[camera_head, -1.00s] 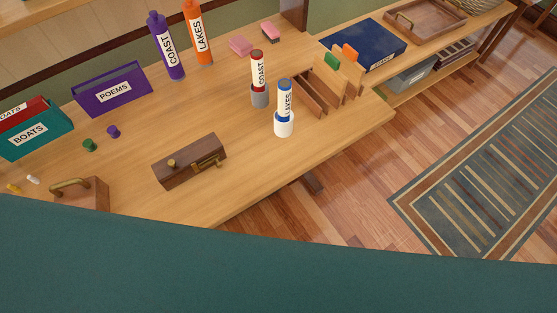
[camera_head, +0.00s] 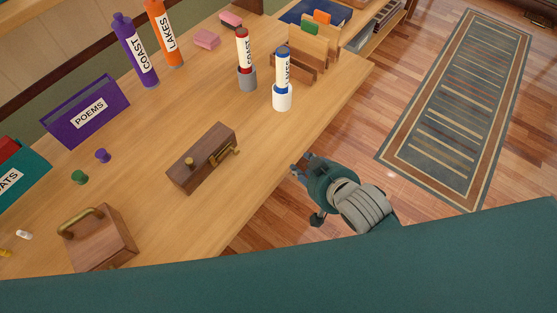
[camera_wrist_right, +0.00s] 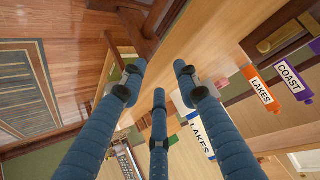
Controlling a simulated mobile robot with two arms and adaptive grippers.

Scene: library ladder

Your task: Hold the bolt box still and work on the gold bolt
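The bolt box (camera_head: 203,166) is a dark brown wooden block on the table in the head view. My left gripper is not in view.
A wooden block with a brass handle (camera_head: 100,239) stands left of the box. Green (camera_head: 79,177) and purple (camera_head: 102,155) pegs lie behind. A white-based LAKES tube (camera_head: 283,84) and grey-based COAST tube (camera_head: 245,62) stand farther back. Table around the box is clear.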

